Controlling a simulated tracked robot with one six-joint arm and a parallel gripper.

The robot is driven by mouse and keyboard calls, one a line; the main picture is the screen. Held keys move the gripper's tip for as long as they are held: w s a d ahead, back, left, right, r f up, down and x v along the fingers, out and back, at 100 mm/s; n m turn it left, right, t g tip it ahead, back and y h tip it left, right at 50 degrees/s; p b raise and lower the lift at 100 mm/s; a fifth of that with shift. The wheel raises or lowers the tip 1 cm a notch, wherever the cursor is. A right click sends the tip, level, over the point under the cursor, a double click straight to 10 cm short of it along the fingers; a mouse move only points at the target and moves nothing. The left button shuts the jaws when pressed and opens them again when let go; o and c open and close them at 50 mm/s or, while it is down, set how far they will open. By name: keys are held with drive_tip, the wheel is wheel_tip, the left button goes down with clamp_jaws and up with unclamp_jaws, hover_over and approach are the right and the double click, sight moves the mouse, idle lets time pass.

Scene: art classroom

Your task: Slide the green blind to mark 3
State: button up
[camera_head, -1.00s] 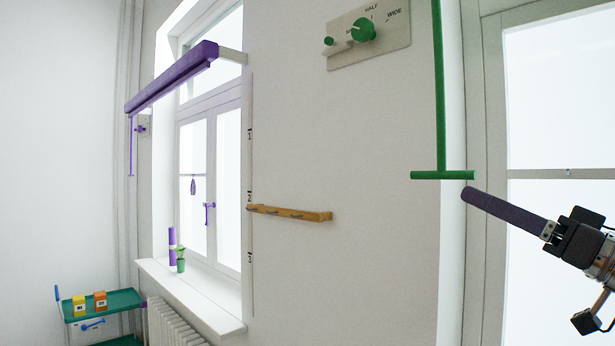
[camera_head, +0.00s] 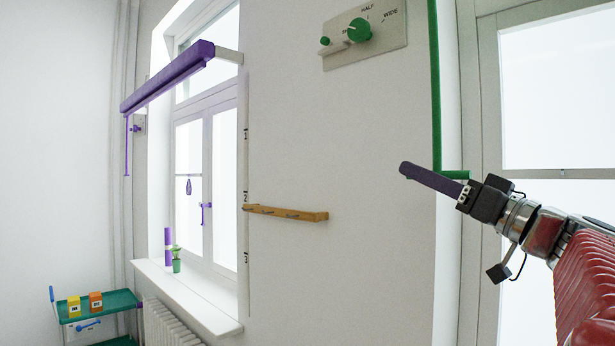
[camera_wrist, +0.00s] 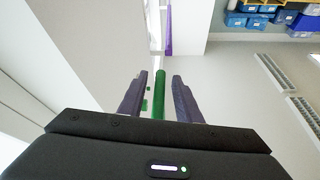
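A green pull rod (camera_head: 435,85) hangs down the right side of the head view, ending in a crossbar (camera_head: 455,174). The blind above it is out of frame. My gripper (camera_head: 404,168) reaches in from the right at the height of the crossbar, its dark fingers covering the crossbar's left part. In the wrist view a green bar (camera_wrist: 160,88) stands between the two fingers, with visible gaps on both sides, so the gripper is open around it. Marks 1, 2 and 3 (camera_head: 246,258) run down the wall strip beside the left window; no marks show near the green pull.
A purple blind (camera_head: 170,78) spans the left window. A wooden peg rail (camera_head: 285,213) and a panel with green knobs (camera_head: 365,38) are on the wall. A green cart (camera_head: 110,303) stands at lower left, beside a radiator (camera_head: 168,325). The wall left of my fingertips is clear.

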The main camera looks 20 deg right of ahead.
drive_tip(key=shift+w, duration=0.15)
clamp_jaws()
idle(0.4)
